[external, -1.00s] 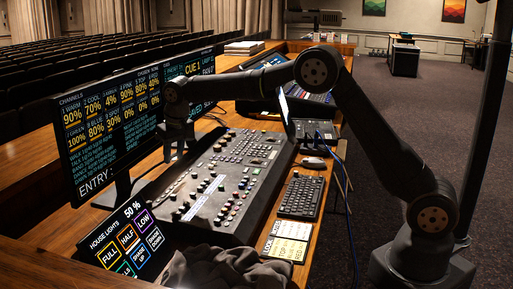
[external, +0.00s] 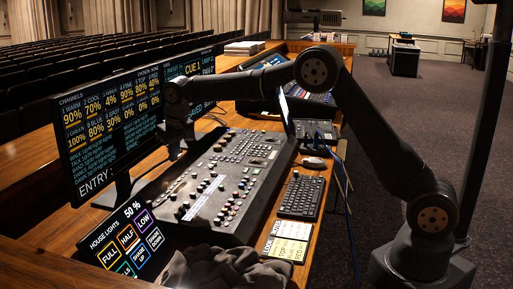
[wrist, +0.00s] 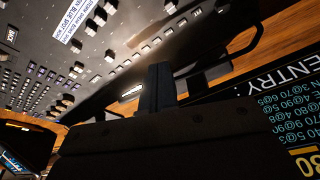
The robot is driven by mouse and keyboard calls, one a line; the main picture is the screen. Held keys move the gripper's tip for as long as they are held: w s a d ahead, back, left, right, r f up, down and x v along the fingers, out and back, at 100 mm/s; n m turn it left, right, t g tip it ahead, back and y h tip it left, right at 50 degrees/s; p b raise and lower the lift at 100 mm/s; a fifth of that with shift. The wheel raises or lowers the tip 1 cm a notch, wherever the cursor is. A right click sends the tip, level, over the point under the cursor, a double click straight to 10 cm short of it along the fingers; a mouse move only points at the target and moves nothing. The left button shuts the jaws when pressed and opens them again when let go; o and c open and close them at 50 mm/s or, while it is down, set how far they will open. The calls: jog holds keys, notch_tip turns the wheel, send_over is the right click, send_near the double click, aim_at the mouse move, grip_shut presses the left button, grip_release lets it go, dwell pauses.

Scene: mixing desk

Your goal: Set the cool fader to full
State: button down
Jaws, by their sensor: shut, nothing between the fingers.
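The mixing desk (external: 232,185) is a dark sloping console with rows of faders and buttons. The monitor (external: 92,128) behind it lists channel 2 COOL at 70%. My gripper (external: 176,154) is shut and empty, pointing down at the console's far edge, in front of the monitor. In the wrist view my closed fingers (wrist: 160,72) stand over the console's edge, near a pale lit strip (wrist: 132,92). Several fader caps (wrist: 96,20) lie up and left of the fingers. I cannot tell which cap is the cool fader, or whether the fingers touch anything.
The monitor stands close beside my gripper. A house lights touch panel (external: 127,240) and dark cloth (external: 225,268) are at the near end. A keyboard (external: 302,196) and mouse (external: 314,162) lie right of the console.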

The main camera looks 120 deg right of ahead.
jog(key=m+t+h, duration=0.4)
jog(key=m+t, duration=0.2)
jog(key=m, duration=0.7)
send_over(224, 216)
jog(key=s+a, duration=1)
notch_tip(224, 216, down, 4)
jog(key=shift+a+f, duration=0.2)
jog(key=shift+d, duration=0.1)
jog(key=x, duration=1)
jog(key=shift+f, duration=0.1)
jog(key=shift+w+d, duration=0.85)
jog(key=shift+d, duration=0.1)
jog(key=shift+w+d, duration=0.45)
jog(key=shift+w, duration=0.05)
